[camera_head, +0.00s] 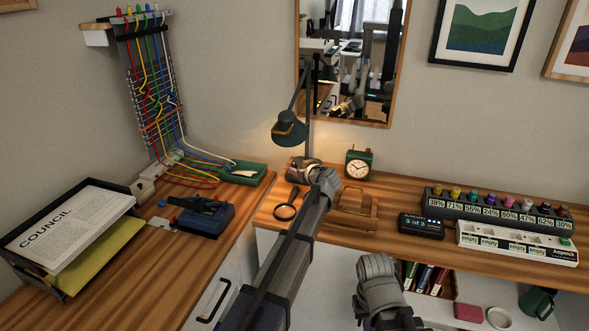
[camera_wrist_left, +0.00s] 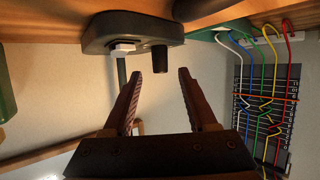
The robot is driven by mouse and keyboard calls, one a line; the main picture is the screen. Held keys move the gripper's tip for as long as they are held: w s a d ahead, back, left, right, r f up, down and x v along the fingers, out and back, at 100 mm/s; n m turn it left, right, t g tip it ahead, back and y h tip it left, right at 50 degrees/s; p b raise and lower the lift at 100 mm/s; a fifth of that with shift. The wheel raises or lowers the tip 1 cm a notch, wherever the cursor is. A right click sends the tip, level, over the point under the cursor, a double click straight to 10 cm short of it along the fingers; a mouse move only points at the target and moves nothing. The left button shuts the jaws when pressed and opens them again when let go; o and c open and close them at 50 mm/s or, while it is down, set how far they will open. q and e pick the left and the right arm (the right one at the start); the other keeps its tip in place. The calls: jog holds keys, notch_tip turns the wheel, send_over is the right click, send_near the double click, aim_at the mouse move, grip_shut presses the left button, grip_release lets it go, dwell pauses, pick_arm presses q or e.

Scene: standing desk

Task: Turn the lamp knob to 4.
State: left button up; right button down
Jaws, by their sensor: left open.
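The desk lamp (camera_head: 291,130) stands at the back of the desk, with a dark green shade on a thin arm. Its lower part is partly hidden by my left gripper (camera_head: 304,170). In the left wrist view, which looks upside down, the dark lamp base (camera_wrist_left: 105,33) carries a short black cylindrical knob (camera_wrist_left: 158,60) beside the metal nut of the post. My left gripper (camera_wrist_left: 160,76) is open, its fingertips on either side of the knob's line and just short of it, apparently not touching. No dial number is readable. My right gripper (camera_head: 376,268) is low at the desk's front; its jaws are unclear.
A magnifying glass (camera_head: 286,206) lies left of my left arm. A green clock (camera_head: 358,164) and a wooden stand (camera_head: 356,208) are to the right. A green box (camera_head: 243,173) with cables is at left. A mirror (camera_head: 346,95) hangs behind the lamp.

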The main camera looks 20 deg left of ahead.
aim_at(295, 167)
pick_arm(q)
jog(key=b+x, duration=0.1)
jog(key=x, duration=0.4)
jog(key=shift+f, duration=0.15)
grip_shut()
dwell(0.4)
